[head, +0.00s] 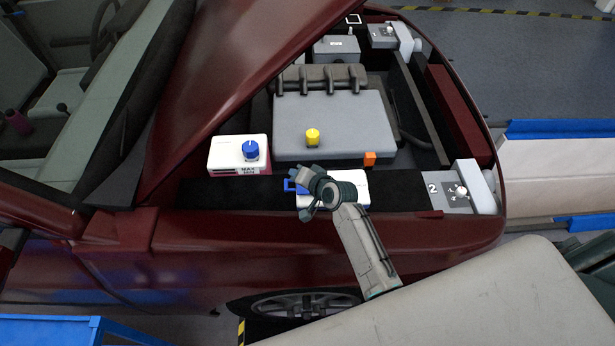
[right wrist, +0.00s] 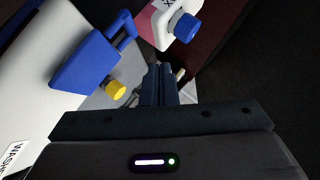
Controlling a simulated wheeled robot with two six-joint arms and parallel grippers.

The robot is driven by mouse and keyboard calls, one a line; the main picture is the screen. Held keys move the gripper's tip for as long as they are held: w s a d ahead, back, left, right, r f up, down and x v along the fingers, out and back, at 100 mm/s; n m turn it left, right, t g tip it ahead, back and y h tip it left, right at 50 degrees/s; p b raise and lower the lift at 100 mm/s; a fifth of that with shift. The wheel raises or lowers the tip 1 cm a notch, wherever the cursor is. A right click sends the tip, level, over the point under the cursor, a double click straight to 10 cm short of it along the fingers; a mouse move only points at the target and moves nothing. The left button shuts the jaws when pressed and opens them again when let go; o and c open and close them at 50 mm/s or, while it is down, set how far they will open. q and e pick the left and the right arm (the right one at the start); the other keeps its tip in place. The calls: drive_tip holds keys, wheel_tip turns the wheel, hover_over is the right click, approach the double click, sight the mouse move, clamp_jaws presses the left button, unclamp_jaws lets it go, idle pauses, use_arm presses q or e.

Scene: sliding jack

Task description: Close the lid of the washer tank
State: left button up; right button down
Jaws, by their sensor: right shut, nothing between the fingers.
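The washer tank (head: 352,180) is a white box with a label at the front edge of the engine bay, partly hidden behind my right gripper. In the right wrist view the white tank (right wrist: 30,85) fills the left side. Its blue lid (right wrist: 85,62), with a loop-shaped tab, appears raised at the tank's edge; the filler opening is hidden. In the head view a bit of the blue lid (head: 290,185) shows just left of my gripper. My right gripper (head: 305,191) is shut and empty, beside the lid; its fingers (right wrist: 163,80) look apart from it. My left gripper is out of view.
A white and pink tank with a blue cap (head: 251,150) stands to the left. The grey engine cover (head: 370,130) with a yellow cap (head: 312,137) and an orange dipstick handle (head: 370,158) lie behind. The raised hood (head: 215,80) slopes over the left side.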

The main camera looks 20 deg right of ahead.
use_arm(q)
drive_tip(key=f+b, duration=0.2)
drive_tip(key=b, duration=0.1)
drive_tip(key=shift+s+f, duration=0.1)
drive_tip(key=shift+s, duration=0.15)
use_arm(e)
drive_tip(key=s+r, duration=0.6)
drive_tip(key=s, duration=0.1)
drive_tip(key=shift+s+r, duration=0.35)
drive_tip(key=shift+s, duration=0.05)
